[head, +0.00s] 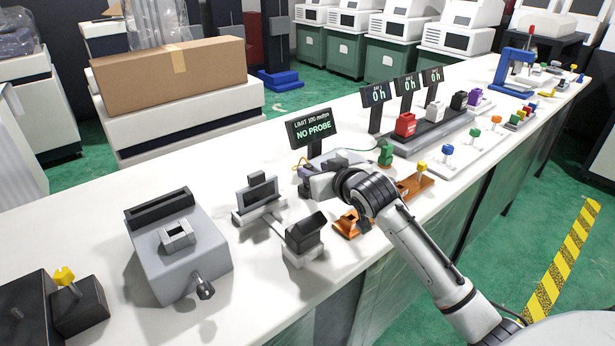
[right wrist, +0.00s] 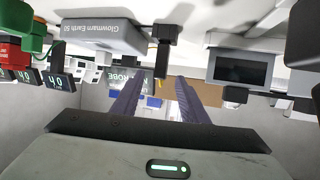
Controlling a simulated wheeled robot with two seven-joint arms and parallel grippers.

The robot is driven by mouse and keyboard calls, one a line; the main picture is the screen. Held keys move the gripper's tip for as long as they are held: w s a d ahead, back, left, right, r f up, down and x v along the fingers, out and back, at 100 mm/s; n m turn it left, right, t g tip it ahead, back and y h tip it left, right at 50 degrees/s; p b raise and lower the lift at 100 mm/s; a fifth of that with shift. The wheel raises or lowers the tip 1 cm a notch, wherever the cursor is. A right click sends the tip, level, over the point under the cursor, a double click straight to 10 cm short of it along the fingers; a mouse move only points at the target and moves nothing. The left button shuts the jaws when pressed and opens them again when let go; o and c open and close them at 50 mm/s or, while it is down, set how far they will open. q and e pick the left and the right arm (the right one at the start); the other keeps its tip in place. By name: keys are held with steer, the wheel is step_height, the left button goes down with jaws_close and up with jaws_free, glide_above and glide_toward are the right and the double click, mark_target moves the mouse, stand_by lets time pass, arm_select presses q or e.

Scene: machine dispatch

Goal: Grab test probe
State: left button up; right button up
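The earth tester is a grey box (right wrist: 100,36) in the right wrist view. A black upright piece with a yellow lead, which looks like the test probe (right wrist: 166,36), stands at its right end. My right gripper (right wrist: 158,80) is open, its two fingers apart and nothing between their tips; the black piece shows just beyond them. In the head view my right gripper (head: 310,181) is low over the bench in front of the NO PROBE display (head: 312,128), and my wrist hides most of the tester. Whether the fingers touch the probe cannot be told. My left gripper is out of view.
Small black-and-grey devices (head: 260,197) and (head: 304,236) stand left of the gripper. An orange holder (head: 347,224) and a green block (head: 386,155) are close to my wrist. A large grey machine (head: 178,255) is at left.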

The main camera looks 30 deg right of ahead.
mark_target(310, 169)
steer(key=x, duration=0.5)
steer(key=shift+a, duration=0.1)
jaws_close()
